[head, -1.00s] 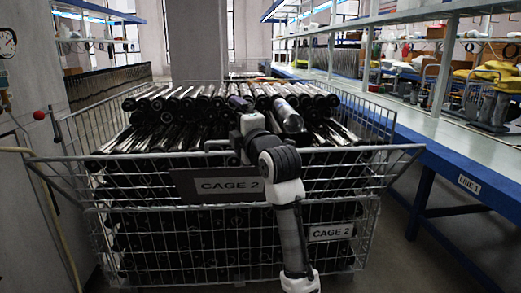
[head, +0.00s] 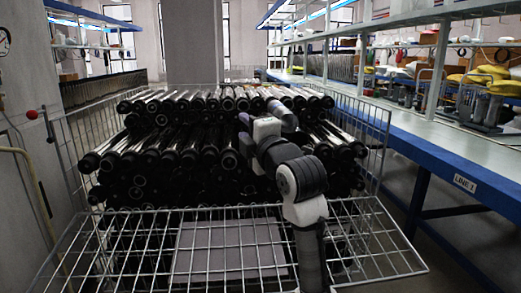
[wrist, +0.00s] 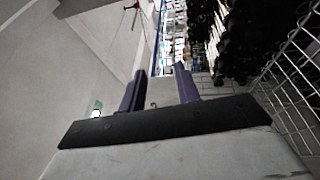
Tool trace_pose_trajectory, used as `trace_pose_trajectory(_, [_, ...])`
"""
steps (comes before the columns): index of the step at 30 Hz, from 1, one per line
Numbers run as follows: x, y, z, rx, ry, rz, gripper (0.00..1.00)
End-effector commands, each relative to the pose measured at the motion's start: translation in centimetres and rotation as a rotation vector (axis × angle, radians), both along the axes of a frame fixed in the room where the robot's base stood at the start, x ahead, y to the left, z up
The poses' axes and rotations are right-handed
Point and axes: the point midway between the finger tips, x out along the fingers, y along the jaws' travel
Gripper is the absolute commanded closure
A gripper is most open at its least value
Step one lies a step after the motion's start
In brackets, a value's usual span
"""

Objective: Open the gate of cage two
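Cage two is a wire cage (head: 377,130) full of stacked black tubes (head: 200,150) with shiny rods. Its front gate (head: 388,232) is folded down and outward toward me, and the tube ends above it are uncovered. The plate on the gate (head: 215,245) shows blank from this side. My arm reaches over the lowered gate. My gripper (wrist: 160,88) has its two purple fingers apart with nothing between them in the wrist view. In the head view its fingertips are mostly hidden by my wrist, in front of the tubes. Wire mesh also shows at right in the wrist view (wrist: 290,100).
A blue-edged workbench (head: 440,160) marked LINE 1 runs along the right. A red knob (head: 31,114) and a pale rail (head: 30,170) are at the left. A pillar (head: 194,45) stands behind the cage. Floor shows between cage and bench.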

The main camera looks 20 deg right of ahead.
Motion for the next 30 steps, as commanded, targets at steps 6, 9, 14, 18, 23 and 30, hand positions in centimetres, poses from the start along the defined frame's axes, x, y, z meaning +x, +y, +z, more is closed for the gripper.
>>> trace_pose_trajectory(6, [-1.5,-0.2,-0.7,0.0,0.001,-0.001,0.68])
trace_pose_trajectory(9, [-2.1,-0.3,-0.9,0.0,0.002,0.0,0.68])
trace_pose_trajectory(14, [-3.2,-0.4,-1.3,-0.001,0.002,0.0,0.68])
trace_pose_trajectory(18, [-4.1,-0.6,-1.6,0.0,0.003,-0.001,0.68])
trace_pose_trajectory(23, [-5.1,-0.7,-1.9,0.0,0.002,0.0,0.68])
trace_pose_trajectory(30, [-5.9,-0.8,-2.1,0.001,0.004,0.001,0.68])
